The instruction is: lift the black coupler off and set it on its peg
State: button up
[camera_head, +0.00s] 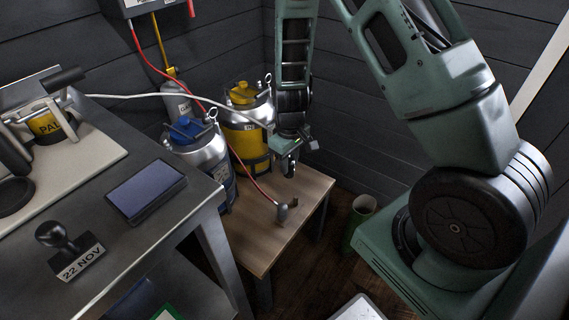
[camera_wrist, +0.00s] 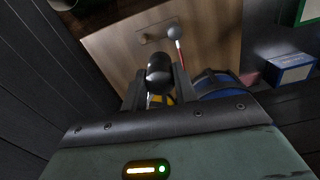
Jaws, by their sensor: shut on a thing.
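The black coupler (camera_wrist: 158,68) sits between the two fingers of my gripper (camera_wrist: 158,85) in the wrist view; my gripper is shut on it. In the head view my gripper (camera_head: 289,160) hangs over the wooden bench, just right of the keg with the yellow top (camera_head: 247,130), and the coupler shows as a dark end (camera_head: 290,170) below the fingers. It appears clear of the bench top. A small peg (camera_wrist: 150,38) shows on the bench in the wrist view, beside a grey coupler (camera_wrist: 174,33) on a red hose.
A keg with a blue top (camera_head: 200,150) stands left of the yellow one. A steel table (camera_head: 185,200) with a stamp (camera_head: 68,250) and ink pad (camera_head: 146,190) is at left. A green bin (camera_head: 362,210) stands right.

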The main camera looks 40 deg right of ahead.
jog(key=w+d+f+n+b, duration=0.1)
jog(key=d+f+n+b, duration=0.25)
jog(key=f+b, duration=0.5)
jog(key=b, duration=0.7)
send_over(296, 196)
jog(key=shift+s+f, duration=0.1)
jog(key=shift+f, duration=2.4)
jog(key=shift+f+b, duration=0.65)
jog(key=shift+f, duration=1.05)
jog(key=o, duration=1.6)
notch_tip(296, 196, up, 7)
jog(key=p, duration=0.6)
